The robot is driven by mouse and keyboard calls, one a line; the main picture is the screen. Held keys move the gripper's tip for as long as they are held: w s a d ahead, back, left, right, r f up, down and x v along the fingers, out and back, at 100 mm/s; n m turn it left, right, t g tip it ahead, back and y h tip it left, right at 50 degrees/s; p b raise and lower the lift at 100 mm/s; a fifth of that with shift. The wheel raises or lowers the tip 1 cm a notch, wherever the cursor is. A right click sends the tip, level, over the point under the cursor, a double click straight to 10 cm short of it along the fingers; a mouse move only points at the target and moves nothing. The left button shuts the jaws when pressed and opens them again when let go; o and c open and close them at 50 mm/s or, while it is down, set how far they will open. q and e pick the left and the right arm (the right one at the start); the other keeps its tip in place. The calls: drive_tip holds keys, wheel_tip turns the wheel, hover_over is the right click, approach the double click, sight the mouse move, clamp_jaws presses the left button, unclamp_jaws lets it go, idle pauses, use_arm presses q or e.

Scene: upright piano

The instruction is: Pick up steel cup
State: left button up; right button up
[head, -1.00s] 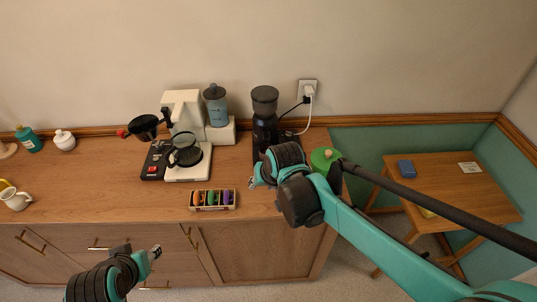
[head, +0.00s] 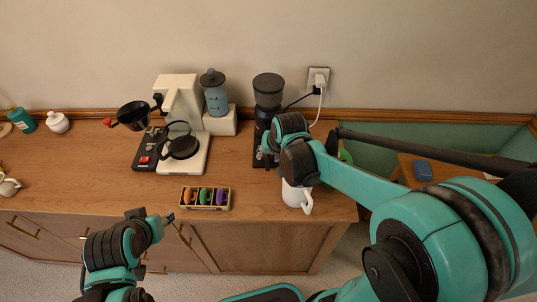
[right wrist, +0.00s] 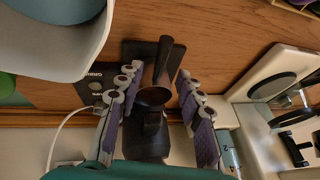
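My right gripper (head: 266,158) is at the foot of the black coffee grinder (head: 267,112) on the wooden counter. In the right wrist view my right gripper (right wrist: 156,112) has its two padded fingers spread. Between them, further off, are the grinder (right wrist: 148,135) and a dark round part with a handle-like bar. I cannot make out a clearly steel cup; one may be hidden by the gripper or be that dark part. My left gripper (head: 166,220) is low in front of the counter, far from the grinder; its finger opening is unclear.
A white mug (head: 293,194) stands close in front of my right gripper, near the counter's front edge. A coffee maker (head: 181,103), a blue canister (head: 214,95) and a capsule box (head: 205,198) stand to the left.

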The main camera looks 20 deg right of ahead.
sight(268, 158)
drive_tip(key=b+x, duration=0.1)
drive_tip(key=x, duration=0.3)
drive_tip(key=shift+s+d, duration=0.1)
drive_tip(key=shift+s, duration=0.05)
clamp_jaws()
drive_tip(key=shift+r, duration=0.1)
